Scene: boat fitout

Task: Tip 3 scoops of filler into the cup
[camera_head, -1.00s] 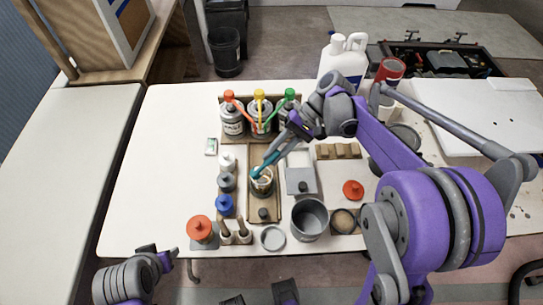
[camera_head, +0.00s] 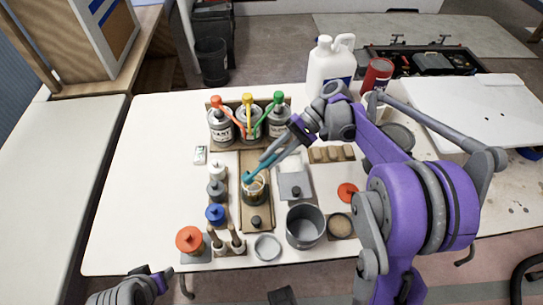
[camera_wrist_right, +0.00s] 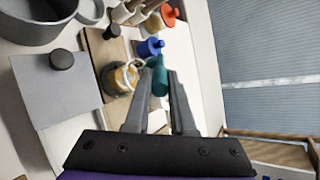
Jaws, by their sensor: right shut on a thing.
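My right gripper (camera_head: 270,156) is shut on a teal scoop (camera_head: 249,177). The scoop is above the clear cup (camera_head: 256,194), near its far-left rim. I cannot tell whether anything is in the scoop. The cup stands on a brown board (camera_head: 257,222) and has amber stuff in it. In the right wrist view, the scoop (camera_wrist_right: 160,80) lies between the fingers (camera_wrist_right: 162,88), beside the cup (camera_wrist_right: 122,80).
Three cans with coloured sticks (camera_head: 249,122) stand behind the cup. Bottles, including a blue-capped one (camera_head: 215,215), stand to the left. A grey pot (camera_head: 305,226) and a shallow clear dish (camera_head: 267,247) are in front. The white table (camera_head: 135,180) is clear at left.

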